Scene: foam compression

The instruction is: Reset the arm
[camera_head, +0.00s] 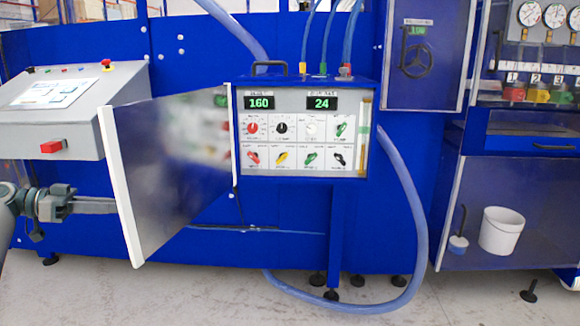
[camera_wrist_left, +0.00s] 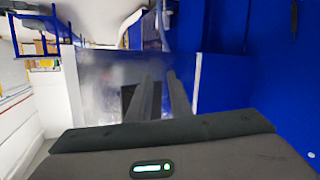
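My left gripper (camera_head: 98,205) reaches in from the left at the outer side of the open cabinet door (camera_head: 175,165). Its tips end at the door's white edge, and I cannot tell whether they touch it. In the left wrist view, the two dark fingers (camera_wrist_left: 161,88) stand apart with a gap and nothing visible between them, in front of the grey door panel (camera_wrist_left: 100,85). The control box (camera_head: 300,130) has its door swung out to the left and shows displays of 160 and 24 above several coloured knobs. My right gripper is not in view.
A sloped console (camera_head: 75,110) with a red button (camera_head: 53,146) is above my left arm. A blue hose (camera_head: 418,240) loops down to the floor on the right. A white bucket (camera_head: 501,231) is at the far right. The front floor (camera_head: 200,295) is mostly clear.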

